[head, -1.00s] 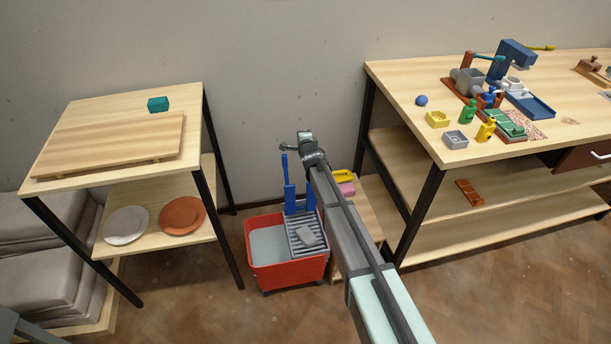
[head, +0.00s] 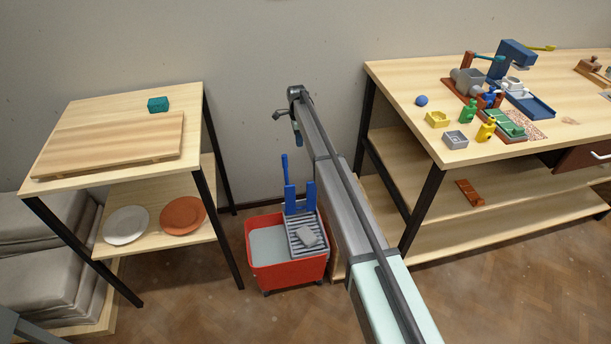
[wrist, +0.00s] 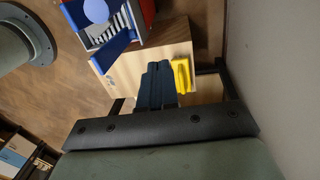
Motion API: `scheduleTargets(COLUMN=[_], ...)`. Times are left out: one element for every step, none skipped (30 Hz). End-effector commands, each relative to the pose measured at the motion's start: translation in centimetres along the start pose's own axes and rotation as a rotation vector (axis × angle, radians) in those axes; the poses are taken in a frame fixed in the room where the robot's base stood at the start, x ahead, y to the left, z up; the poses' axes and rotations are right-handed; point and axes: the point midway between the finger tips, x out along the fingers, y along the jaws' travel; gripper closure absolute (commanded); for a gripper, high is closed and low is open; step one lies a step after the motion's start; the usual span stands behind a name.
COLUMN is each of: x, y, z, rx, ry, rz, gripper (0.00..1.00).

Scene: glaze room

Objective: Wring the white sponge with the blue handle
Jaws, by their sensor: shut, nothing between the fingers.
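A red bucket (head: 290,276) stands on the floor with a grey slatted wringer (head: 296,238) across its right part. The blue handle (head: 285,166) stands upright at the back of the wringer. In the wrist view the handle's round end (wrist: 96,10) and the slats (wrist: 106,38) show at the top; I cannot make out the sponge there. My gripper (head: 297,138) is above and behind the handle, apart from it. In the wrist view its dark fingers (wrist: 158,68) are together and empty.
A low wooden stand (wrist: 150,55) with a yellow object (wrist: 182,76) is beside the bucket, mostly behind my arm in the head view. A shelf table (head: 125,122) stands left, a workbench (head: 400,92) right. The wall is close behind my gripper.

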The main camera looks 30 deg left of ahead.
Motion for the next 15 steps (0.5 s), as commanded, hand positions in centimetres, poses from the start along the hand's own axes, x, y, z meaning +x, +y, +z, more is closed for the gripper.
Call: scheduleTargets(x=[0.0,-0.1,-0.1,-0.2,-0.3,-0.4,-0.4,-0.5,-0.5,-0.5,-0.4,-0.3,-0.2,-0.1,0.1], y=[1.2,1.8,2.6,3.0,3.5,3.9,4.2,4.4,4.7,4.8,4.8,4.8,4.9,4.9,5.0], z=[0.0,0.0,0.0,0.0,0.0,-0.1,-0.1,-0.1,-0.1,-0.1,-0.1,-0.1,-0.1,-0.1,-0.1], rx=[-0.008,-0.013,-0.019,-0.023,-0.026,-0.031,-0.034,-0.037,-0.041,-0.044,-0.049,-0.053,-0.054,-0.054,-0.054], ry=[-0.001,-0.001,-0.001,-0.001,-0.001,-0.001,-0.001,-0.001,-0.001,-0.001,-0.002,-0.002,-0.002,-0.002,-0.002], rz=[0.055,0.087,0.125,0.15,0.171,0.194,0.209,0.22,0.231,0.237,0.239,0.237,0.237,0.237,0.236], gripper=[1.0,1.0,1.0,1.0,1.0,1.0,1.0,1.0,1.0,1.0,1.0,1.0,1.0,1.0,1.0])
